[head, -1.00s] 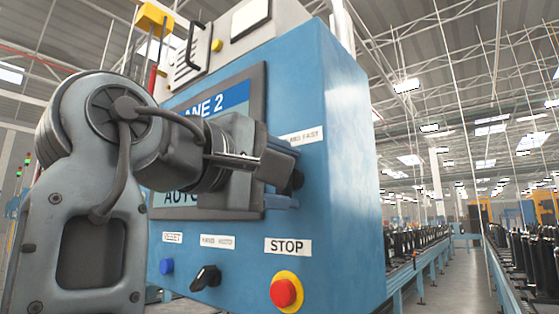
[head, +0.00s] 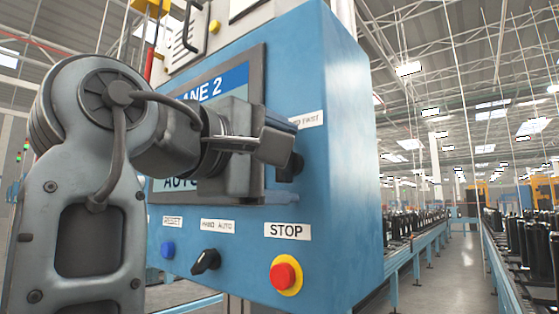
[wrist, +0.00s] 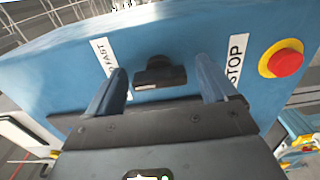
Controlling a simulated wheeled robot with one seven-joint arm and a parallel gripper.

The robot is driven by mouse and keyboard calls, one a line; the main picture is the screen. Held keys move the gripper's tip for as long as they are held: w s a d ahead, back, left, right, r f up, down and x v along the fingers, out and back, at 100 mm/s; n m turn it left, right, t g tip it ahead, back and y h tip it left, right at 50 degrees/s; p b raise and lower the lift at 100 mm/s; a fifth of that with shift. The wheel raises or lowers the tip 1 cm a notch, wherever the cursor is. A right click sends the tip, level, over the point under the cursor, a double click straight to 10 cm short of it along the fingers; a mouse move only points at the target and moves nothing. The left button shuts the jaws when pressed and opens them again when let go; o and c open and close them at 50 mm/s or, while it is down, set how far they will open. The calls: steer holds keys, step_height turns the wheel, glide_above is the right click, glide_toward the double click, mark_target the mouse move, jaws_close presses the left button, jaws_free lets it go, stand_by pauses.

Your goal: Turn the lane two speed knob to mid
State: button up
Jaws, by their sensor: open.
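The lane two speed knob is a black knob (head: 290,168) on the blue lane two box, below a partly hidden label ending in "FAST" (head: 307,120). My gripper (head: 272,148) is in front of it and hides part of it in the head view. In the wrist view the knob (wrist: 160,73) lies between the two blue fingers of my gripper (wrist: 162,80), which are spread apart with nothing held. A gap shows on each side of the knob. I cannot tell how deep the fingers reach around it or which setting it points to.
Below are a red STOP button (head: 285,275) on a yellow ring, a black hand/auto knob (head: 206,261) and a blue reset button (head: 168,249). The lane 2 screen (head: 225,88) is behind my wrist. A conveyor (head: 415,255) runs along the right.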

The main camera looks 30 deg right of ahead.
steer(key=b+v, duration=0.1)
steer(key=v, duration=0.6)
steer(key=shift+a+b, duration=0.35)
steer(key=shift+b, duration=0.05)
steer(key=shift+s, duration=0.1)
